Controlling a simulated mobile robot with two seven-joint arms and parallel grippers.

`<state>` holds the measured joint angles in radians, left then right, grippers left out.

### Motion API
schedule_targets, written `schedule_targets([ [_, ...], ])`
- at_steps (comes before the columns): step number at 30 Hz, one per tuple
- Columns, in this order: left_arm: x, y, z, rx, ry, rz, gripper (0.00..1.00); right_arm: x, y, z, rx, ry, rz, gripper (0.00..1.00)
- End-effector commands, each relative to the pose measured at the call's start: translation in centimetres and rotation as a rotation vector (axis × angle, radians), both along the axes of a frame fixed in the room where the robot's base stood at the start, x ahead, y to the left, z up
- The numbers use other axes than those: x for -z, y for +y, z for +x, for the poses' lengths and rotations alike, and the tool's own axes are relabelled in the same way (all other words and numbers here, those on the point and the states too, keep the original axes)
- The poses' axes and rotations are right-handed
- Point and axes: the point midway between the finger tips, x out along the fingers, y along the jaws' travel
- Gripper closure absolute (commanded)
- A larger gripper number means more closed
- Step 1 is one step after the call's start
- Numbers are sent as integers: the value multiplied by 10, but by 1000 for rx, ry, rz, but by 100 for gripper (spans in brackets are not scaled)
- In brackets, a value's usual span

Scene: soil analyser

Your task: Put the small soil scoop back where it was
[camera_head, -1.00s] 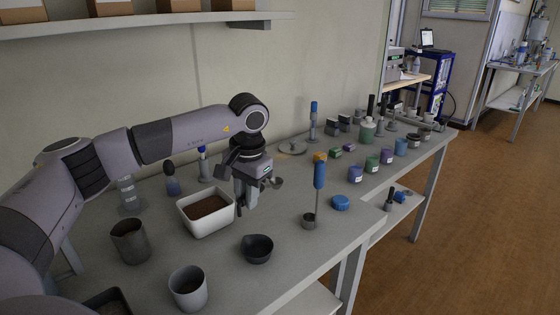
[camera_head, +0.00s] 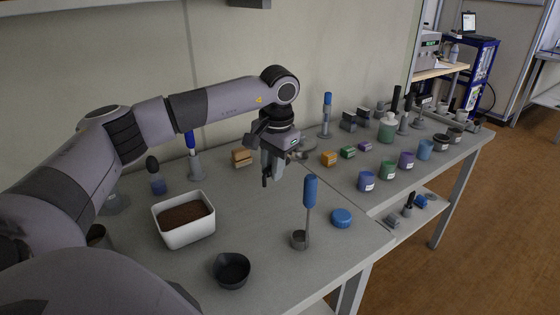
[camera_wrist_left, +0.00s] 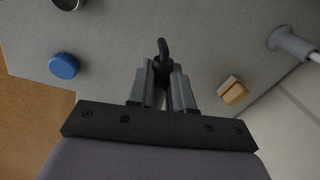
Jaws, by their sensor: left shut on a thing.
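My left gripper (camera_head: 268,178) points down above the bare grey bench, right of the white soil tray. It is shut on the small soil scoop. In the left wrist view a dark curved end of the scoop (camera_wrist_left: 163,48) sticks out beyond the closed fingers (camera_wrist_left: 163,82). Most of the scoop is hidden by the gripper. The white tray (camera_head: 186,239) holds brown soil. My right gripper is not in view.
A wooden block (camera_head: 241,158) lies left of the gripper and also shows in the left wrist view (camera_wrist_left: 232,92). A black bowl (camera_head: 231,270) and a blue lid (camera_head: 342,218) are nearer. Bench under the gripper is clear.

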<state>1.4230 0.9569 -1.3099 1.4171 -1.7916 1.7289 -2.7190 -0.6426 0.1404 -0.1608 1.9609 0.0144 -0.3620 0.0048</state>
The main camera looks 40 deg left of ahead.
Motion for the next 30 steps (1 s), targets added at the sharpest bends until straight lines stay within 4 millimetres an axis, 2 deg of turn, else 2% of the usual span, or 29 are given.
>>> schedule_targets([
  [7, 28, 0, 0, 0, -1, 0, 100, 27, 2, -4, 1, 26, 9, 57],
  [15, 56, 0, 0, 0, -1, 0, 100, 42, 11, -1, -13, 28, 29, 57],
  [21, 65, 0, 0, 0, 0, 0, 100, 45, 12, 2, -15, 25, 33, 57],
  [30, 66, 0, 0, 0, 0, 0, 100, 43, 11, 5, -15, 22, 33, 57],
])
